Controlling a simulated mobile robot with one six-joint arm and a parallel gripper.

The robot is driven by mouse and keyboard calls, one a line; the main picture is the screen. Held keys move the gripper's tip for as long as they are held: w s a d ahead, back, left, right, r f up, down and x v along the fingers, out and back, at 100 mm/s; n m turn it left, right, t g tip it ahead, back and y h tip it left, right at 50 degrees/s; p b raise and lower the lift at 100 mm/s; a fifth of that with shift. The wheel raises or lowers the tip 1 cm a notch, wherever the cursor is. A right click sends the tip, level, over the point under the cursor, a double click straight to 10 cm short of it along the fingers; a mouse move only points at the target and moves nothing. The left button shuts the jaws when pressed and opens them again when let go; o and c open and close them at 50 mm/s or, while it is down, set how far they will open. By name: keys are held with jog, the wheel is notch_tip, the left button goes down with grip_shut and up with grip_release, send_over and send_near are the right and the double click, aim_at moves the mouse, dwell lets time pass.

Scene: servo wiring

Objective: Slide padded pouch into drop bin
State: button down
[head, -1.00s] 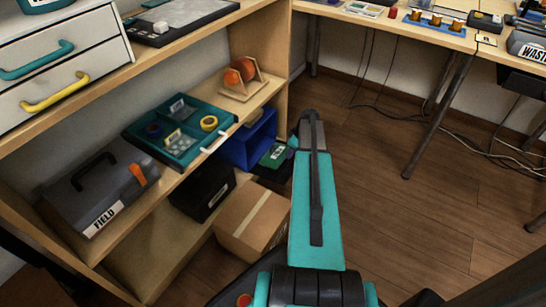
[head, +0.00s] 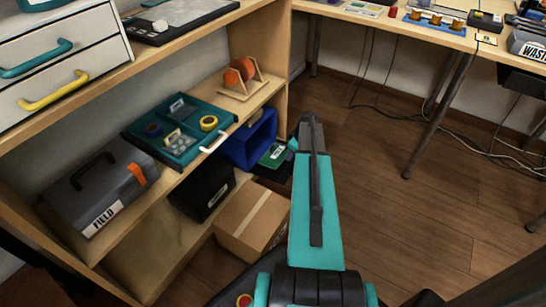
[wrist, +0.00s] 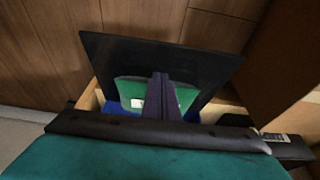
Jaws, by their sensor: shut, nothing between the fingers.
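The padded pouch is green with a white label (head: 273,155). It lies by the mouth of the blue drop bin (head: 252,138), at the right end of the lower shelf. In the wrist view the pouch (wrist: 128,91) lies in front of a dark flat panel (wrist: 110,55), with a strip of the blue bin (wrist: 117,107) below it. My gripper (wrist: 160,90) is shut and empty, its dark fingers across the middle of the pouch; contact cannot be told. In the head view my arm hides the fingers.
A cardboard box (head: 252,222) and a black box (head: 202,188) stand left of my arm. A teal tray (head: 178,148) and a grey toolbox (head: 98,190) sit on the shelf. Open floor (head: 400,220) lies right of my arm, with cables beyond.

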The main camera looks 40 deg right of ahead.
aim_at(277, 152)
jog(key=shift+f+b, duration=0.4)
jog(key=shift+f, duration=0.95)
jog(key=shift+w, duration=0.3)
jog(key=shift+w+a, duration=0.2)
jog(key=shift+w, duration=0.15)
jog(key=shift+w+a+p, duration=0.2)
jog(key=shift+w+p, duration=0.1)
jog(key=shift+w, duration=0.25)
jog(key=shift+w+a+p, duration=0.2)
jog(key=shift+w+p, duration=0.05)
jog(key=shift+w, duration=0.25)
dwell(0.4)
jog(key=shift+w+a+r+p, duration=0.1)
jog(key=shift+w+a+p, duration=0.1)
jog(key=shift+w, duration=0.4)
jog(key=shift+w+a+p, duration=0.1)
jog(key=shift+w+p, duration=0.15)
jog(key=shift+w, duration=0.3)
jog(key=shift+w+a+r+p, duration=0.1)
jog(key=shift+w+p, duration=0.1)
jog(key=shift+w, duration=0.4)
jog(key=shift+w+a+p, duration=0.25)
jog(key=shift+w, duration=0.6)
jog(key=shift+w+a+p, duration=0.25)
jog(key=shift+w+p, duration=0.05)
jog(key=shift+w, duration=0.6)
jog(key=shift+w+a+p, duration=0.25)
jog(key=shift+w, duration=0.6)
